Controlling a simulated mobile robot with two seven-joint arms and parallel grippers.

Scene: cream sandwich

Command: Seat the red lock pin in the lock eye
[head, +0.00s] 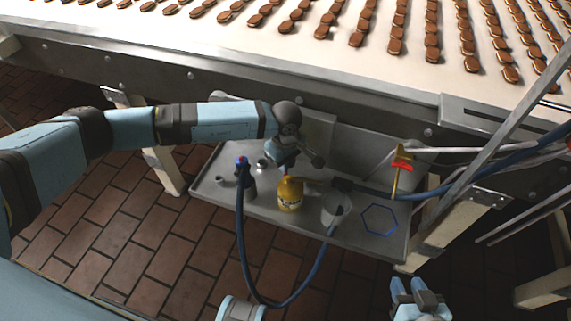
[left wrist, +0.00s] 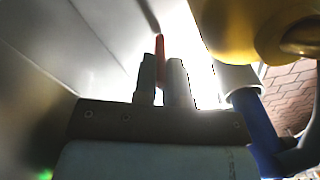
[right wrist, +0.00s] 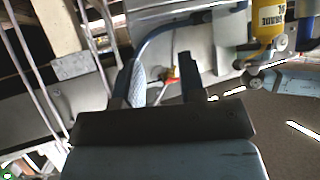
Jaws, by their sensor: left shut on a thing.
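My left gripper (head: 314,161) is above the back of the metal tray, behind the yellow bottle. In the left wrist view its fingers (left wrist: 162,80) are close together on the red lock pin (left wrist: 160,48), which sticks out past the fingertips. The pin does not show clearly in the head view. A yellow lever (head: 396,182) with a red part (head: 401,166) stands at the tray's back right, apart from the left gripper. I cannot make out the lock eye. My right gripper (head: 420,296) is low at the right; its fingers (right wrist: 160,82) are apart and empty.
A blue hose (head: 262,297) loops in front. A conveyor (head: 190,40) with cookies runs behind.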

